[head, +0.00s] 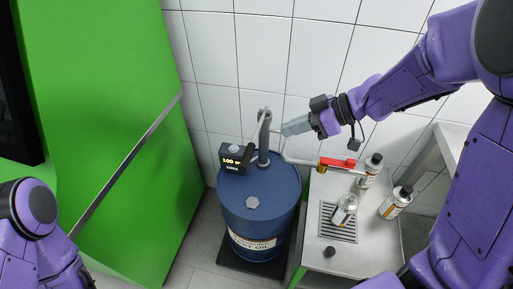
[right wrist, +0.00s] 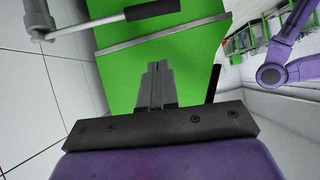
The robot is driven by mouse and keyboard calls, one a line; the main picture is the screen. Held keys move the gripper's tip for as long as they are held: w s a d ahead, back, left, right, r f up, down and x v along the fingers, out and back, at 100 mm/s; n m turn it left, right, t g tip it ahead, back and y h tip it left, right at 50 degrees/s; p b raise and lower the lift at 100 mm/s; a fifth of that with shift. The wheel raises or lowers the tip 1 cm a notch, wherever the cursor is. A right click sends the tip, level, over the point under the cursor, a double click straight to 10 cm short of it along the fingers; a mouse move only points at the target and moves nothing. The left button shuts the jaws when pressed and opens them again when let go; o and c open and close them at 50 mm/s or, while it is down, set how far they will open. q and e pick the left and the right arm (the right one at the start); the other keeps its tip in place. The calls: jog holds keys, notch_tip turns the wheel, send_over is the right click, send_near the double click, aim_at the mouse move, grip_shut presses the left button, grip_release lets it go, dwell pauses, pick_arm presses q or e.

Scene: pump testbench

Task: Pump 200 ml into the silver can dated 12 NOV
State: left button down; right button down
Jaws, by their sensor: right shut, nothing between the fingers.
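A blue oil drum (head: 258,208) carries a grey hand pump (head: 264,140) with a black meter (head: 234,158) whose lit display seems to read 100. A pale pipe runs right from the pump to a red valve handle (head: 337,163). A silver can (head: 344,211) stands on the grate of the bench. Two more silver cans stand behind it (head: 372,168) and to its right (head: 396,203); no date is legible. My right gripper (head: 285,128) is shut and empty beside the pump top; the right wrist view shows its closed fingers (right wrist: 157,70) and the pump lever's black grip (right wrist: 152,10). My left gripper is out of view.
The pale bench (head: 352,262) stands right of the drum, with a small black cap (head: 330,251) on it. A large green cabinet (head: 105,130) fills the left side. A white tiled wall (head: 262,60) closes the back.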

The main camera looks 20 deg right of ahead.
jog(key=s+d+f+p+x, duration=0.1)
jog(key=f+x, duration=0.1)
jog(key=x, duration=1)
jog(key=shift+f, duration=0.25)
jog(key=shift+a, duration=0.1)
